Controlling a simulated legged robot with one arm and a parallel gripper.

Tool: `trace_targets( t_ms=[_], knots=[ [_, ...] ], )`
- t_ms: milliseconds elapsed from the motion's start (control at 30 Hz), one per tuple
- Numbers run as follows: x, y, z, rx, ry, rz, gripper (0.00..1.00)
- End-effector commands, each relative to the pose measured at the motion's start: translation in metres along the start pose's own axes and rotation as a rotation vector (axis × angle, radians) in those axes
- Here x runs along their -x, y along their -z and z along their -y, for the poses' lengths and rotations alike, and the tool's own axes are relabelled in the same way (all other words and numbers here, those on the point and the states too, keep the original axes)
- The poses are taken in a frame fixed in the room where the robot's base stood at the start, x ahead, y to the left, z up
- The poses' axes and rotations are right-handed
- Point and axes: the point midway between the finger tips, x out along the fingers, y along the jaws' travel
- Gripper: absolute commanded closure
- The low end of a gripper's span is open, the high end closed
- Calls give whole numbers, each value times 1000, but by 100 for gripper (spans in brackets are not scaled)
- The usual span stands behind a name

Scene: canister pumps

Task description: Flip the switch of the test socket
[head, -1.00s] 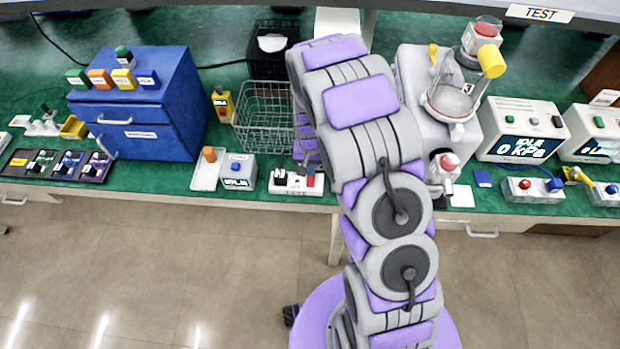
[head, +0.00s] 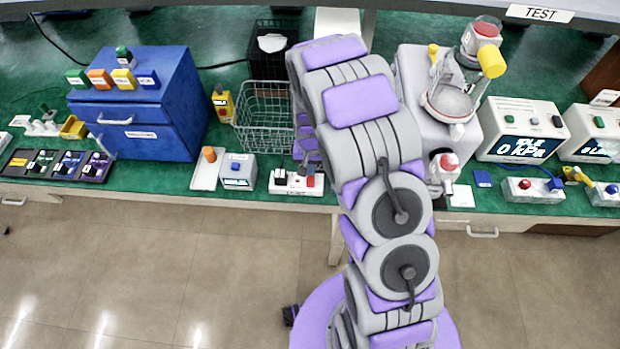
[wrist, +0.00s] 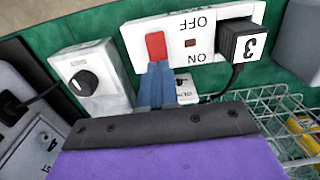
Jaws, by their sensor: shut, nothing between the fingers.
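The test socket (wrist: 190,48) is a white block on the green bench, with OFF and ON printed upside down in the wrist view. A red switch (wrist: 156,46) sits at its left end there, and a dark red indicator is in the middle. A black plug (wrist: 238,42) marked 3 is in its other end, with a cable. My gripper (wrist: 156,72) is shut and empty, its blue fingertips at the lower end of the red switch; whether they touch it I cannot tell. In the head view the socket (head: 290,188) stands at the bench's front edge, beside my arm.
A grey box with a black knob (wrist: 84,82) stands left of the socket in the wrist view. A wire basket (wrist: 283,118) is at lower right. In the head view, a blue drawer cabinet (head: 180,110) stands left and a pump with a glass jar (head: 452,100) right.

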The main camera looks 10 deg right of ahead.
Motion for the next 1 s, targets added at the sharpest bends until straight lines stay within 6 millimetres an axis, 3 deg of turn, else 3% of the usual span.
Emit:
trace_targets(
  t_ms=[1000],
  knots=[
    [-14, 0, 0, 0, 0, 0, 100]
  ],
)
